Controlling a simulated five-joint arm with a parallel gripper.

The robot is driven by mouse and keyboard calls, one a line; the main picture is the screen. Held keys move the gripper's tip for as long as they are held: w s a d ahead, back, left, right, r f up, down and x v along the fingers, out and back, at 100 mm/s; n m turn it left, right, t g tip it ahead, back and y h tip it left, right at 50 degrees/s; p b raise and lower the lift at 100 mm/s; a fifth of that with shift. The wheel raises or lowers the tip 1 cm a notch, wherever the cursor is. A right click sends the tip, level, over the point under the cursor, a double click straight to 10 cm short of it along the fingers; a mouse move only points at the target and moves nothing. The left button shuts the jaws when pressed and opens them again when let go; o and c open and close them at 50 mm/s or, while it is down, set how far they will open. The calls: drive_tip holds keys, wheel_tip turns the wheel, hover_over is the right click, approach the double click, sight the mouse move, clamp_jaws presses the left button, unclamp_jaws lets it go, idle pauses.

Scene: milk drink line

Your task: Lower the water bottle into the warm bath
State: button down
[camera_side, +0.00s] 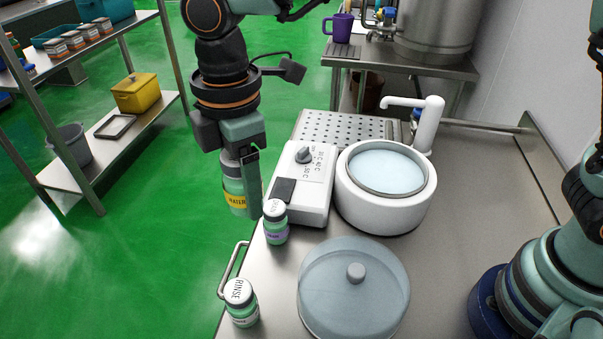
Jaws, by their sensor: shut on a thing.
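My gripper (247,170) points down at the left edge of the steel bench. It is shut on the water bottle (235,196), a clear greenish bottle with a yellow "WATER" label. The fingers hide part of the bottle, which hangs upright, left of the bath. The warm bath (353,204) is a round white tub with a steel rim and pale blue water, open at the top. Its white control box (316,176) with a dark knob stands between my gripper and the tub.
A RINSE bottle (241,305) stands at the front left edge. A clear round lid (340,300) lies before the bath. A white spout (427,125) rises behind it. The bench right of the bath is clear.

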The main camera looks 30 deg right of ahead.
drive_tip(key=w+d+r, duration=0.1)
drive_tip(key=d+r, duration=0.1)
drive_tip(key=d, duration=1.4)
drive_tip(key=d+f, duration=0.3)
drive_tip(key=d, duration=0.5)
drive_tip(key=w+d+f, duration=0.1)
drive_tip(key=d+f, duration=0.3)
drive_tip(key=d, duration=0.4)
drive_tip(key=shift+w, duration=0.2)
drive_tip(key=shift+a, duration=0.1)
drive_tip(key=shift+f, duration=2.8)
drive_tip(key=shift+f, duration=2.2)
